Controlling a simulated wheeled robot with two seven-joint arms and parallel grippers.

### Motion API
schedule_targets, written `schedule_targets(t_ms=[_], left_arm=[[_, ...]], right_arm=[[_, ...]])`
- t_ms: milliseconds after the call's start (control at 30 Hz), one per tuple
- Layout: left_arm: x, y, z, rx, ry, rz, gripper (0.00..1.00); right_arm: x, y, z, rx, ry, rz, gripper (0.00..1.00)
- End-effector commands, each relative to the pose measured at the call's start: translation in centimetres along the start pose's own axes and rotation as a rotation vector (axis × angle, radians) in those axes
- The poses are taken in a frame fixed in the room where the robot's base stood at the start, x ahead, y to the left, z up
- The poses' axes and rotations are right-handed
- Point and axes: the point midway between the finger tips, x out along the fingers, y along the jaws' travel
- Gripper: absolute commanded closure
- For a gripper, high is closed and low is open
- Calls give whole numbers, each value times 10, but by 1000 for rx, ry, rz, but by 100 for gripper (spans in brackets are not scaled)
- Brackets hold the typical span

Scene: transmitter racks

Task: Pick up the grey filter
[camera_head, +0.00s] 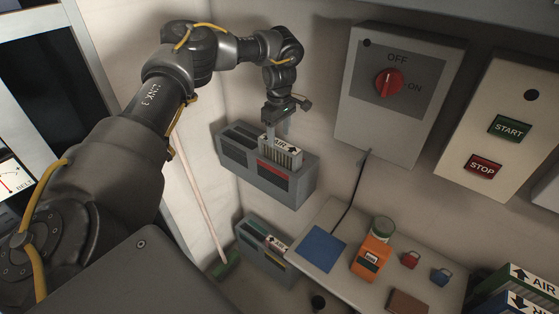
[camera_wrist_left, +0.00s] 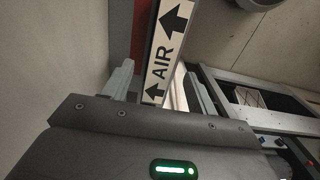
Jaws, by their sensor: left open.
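The grey filter (camera_head: 281,154) has grey pleats and a white edge label reading AIR with arrows. It stands up out of a grey slotted box (camera_head: 295,190) on the wall. My left gripper (camera_head: 279,131) is right above the filter, pointing down. In the left wrist view, the open fingers (camera_wrist_left: 160,88) are on either side of the filter's AIR label (camera_wrist_left: 165,48). I cannot tell whether either finger touches it. The filter's lower part is hidden in the box. My right gripper is not in view.
A second slotted box (camera_head: 263,262) stands lower down. A shelf (camera_head: 335,215) holds a blue mat (camera_head: 321,248), an orange container (camera_head: 371,257) and red and blue padlocks. Green-edged and blue-edged AIR filters (camera_head: 515,282) are at the lower right. A switch box (camera_head: 395,95) is on the wall.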

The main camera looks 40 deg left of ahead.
Motion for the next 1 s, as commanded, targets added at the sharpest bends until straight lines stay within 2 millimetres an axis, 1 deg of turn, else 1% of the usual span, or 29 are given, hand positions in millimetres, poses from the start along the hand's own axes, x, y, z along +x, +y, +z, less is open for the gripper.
schedule_targets(t_ms=[100,267,367,533,600,700,800,967,1000], left_arm=[[10,-1,-1,-2,-1,-1,42],[14,-2,-4,-6,-1,1,42],[19,-3,-2,-5,0,-2,42],[43,-5,3,-4,0,-5,42],[54,-4,2,-7,1,-3,42],[62,-4,2,-6,0,0,42],[66,-4,2,-6,0,0,42],[66,-4,2,-6,0,1,42],[66,-4,2,-6,0,0,47]], right_arm=[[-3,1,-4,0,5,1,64],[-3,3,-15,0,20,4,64],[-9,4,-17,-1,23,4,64],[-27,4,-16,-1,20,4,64],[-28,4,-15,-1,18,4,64],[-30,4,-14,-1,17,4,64],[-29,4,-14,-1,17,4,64],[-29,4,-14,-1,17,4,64],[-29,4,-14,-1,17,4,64]])
